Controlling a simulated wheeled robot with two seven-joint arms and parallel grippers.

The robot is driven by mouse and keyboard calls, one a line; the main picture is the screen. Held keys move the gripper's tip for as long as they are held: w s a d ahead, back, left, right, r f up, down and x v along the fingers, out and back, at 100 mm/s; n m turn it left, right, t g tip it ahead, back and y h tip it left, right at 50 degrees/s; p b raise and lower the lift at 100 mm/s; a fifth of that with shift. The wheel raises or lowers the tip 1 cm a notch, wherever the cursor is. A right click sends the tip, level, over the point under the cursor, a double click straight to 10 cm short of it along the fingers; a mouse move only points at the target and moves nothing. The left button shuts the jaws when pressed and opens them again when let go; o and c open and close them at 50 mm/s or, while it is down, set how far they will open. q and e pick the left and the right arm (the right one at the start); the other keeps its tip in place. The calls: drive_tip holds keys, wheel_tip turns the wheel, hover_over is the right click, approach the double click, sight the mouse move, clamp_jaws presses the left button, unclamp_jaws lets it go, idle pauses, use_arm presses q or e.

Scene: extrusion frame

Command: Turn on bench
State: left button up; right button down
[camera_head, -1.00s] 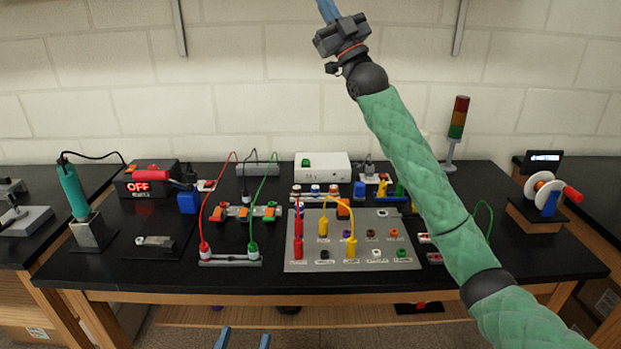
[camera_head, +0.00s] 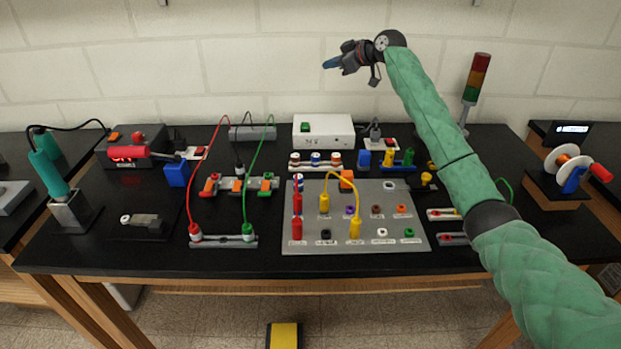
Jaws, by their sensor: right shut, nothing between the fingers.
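The black-topped bench (camera_head: 150,253) fills the middle of the view. A white box (camera_head: 340,131) with a green button (camera_head: 305,127) on top stands at its back. A dark unit (camera_head: 112,160) with a red lit display (camera_head: 130,153) stands at the back left; a red cylinder partly covers the display and I cannot read it. A stack light (camera_head: 478,75) with red, amber and green sections stands at the back right; none looks clearly lit. My right gripper (camera_head: 326,65) is shut and empty, in the air above the white box, fingers pointing left. My left gripper is out of view.
A grey panel (camera_head: 360,218) with coloured sockets and a yellow lead lies at the centre. Red and green leads (camera_head: 247,185) arch up on its left. A teal tool stands in a holder (camera_head: 75,213) at the left. A spool stand (camera_head: 555,195) is on the right.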

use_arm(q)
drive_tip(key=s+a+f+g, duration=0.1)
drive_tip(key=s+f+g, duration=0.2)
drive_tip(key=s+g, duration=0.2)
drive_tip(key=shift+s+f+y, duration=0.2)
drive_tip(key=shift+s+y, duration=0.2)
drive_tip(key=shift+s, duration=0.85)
use_arm(e)
drive_tip(key=s+f+n+g+h, duration=0.1)
drive_tip(key=s+f+n+g, duration=0.4)
drive_tip(key=s, duration=0.1)
drive_tip(key=shift+d+f+g+h, duration=0.25)
drive_tip(key=shift+d+g+h, duration=0.05)
drive_tip(key=shift+d, duration=0.05)
